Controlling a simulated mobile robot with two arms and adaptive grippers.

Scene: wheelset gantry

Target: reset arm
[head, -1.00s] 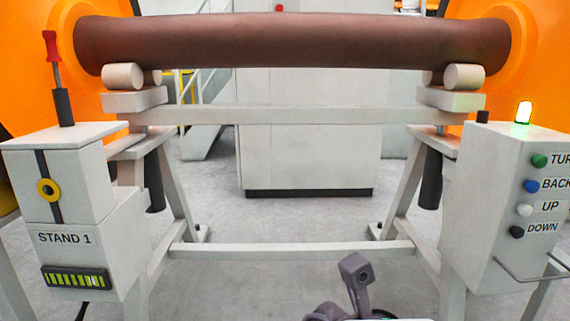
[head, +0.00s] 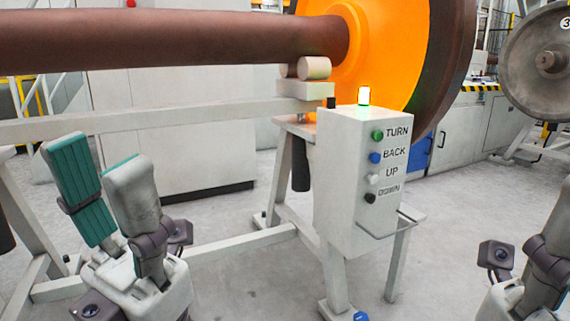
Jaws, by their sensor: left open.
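My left gripper (head: 97,160) is at the left of the head view, pointing up. One finger has a teal pad face and the other shows its grey back. The fingers stand apart with nothing between them. It appears in front of the stand's lower rails, apart from the control box. My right gripper (head: 556,245) shows only in part at the lower right edge. Its fingertips are cut off, so its opening is hidden.
The control box (head: 343,180) has TURN, BACK, UP and DOWN buttons, a lit green lamp (head: 364,96) and a wire guard (head: 390,228). A brown axle (head: 170,38) with an orange-faced wheel (head: 385,50) rests on rollers (head: 313,68).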

